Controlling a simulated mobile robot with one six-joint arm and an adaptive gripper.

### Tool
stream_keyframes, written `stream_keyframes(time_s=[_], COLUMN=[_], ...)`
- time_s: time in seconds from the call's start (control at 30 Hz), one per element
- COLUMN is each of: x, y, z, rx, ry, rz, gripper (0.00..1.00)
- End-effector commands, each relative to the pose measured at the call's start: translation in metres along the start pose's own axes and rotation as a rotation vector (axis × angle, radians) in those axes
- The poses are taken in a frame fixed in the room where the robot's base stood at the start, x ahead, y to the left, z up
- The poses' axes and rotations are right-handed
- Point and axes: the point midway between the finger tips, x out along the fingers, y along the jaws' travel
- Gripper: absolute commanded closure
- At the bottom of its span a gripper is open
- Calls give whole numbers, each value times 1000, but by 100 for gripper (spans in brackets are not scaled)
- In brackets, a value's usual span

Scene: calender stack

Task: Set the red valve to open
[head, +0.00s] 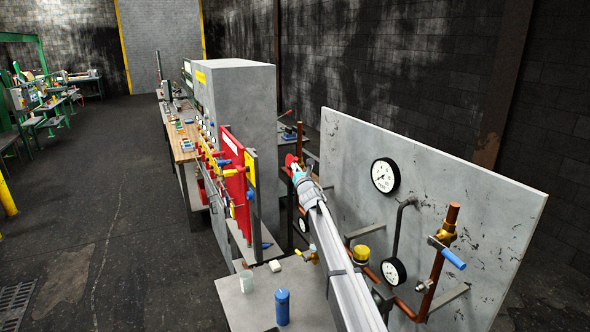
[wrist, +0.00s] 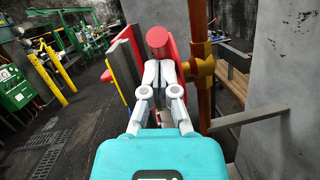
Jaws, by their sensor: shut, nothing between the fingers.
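The red valve handle (wrist: 159,41) shows in the wrist view with its rounded end just beyond my fingertips. It sits beside a brass valve body (wrist: 203,69) on an upright copper pipe (wrist: 198,20). More red shows behind and right of my fingers, and my fingers hide part of it. My gripper (wrist: 161,68) is shut and empty, close to the red handle; I cannot tell whether they touch. In the head view the red handle (head: 291,160) shows small at the far end of my arm, near the left edge of the grey panel, and my gripper (head: 298,172) is beside it.
A grey panel (head: 450,170) carries gauges (head: 385,175), copper pipes and a blue-handled valve (head: 452,257). A red board (head: 234,175) stands left of my arm. A blue bottle (head: 282,307) and white cup (head: 246,281) stand on the near bench. Open floor lies left.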

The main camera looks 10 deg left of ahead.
Motion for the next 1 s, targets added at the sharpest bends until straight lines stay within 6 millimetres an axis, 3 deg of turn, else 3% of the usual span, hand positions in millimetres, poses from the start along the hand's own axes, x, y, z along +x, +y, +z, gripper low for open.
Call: stream_keyframes(time_s=[0.4,1.0], x=[30,66], y=[7,13], z=[26,35], rx=[1,0], ry=[-1,-1], rz=[0,-1], gripper=[100,100])
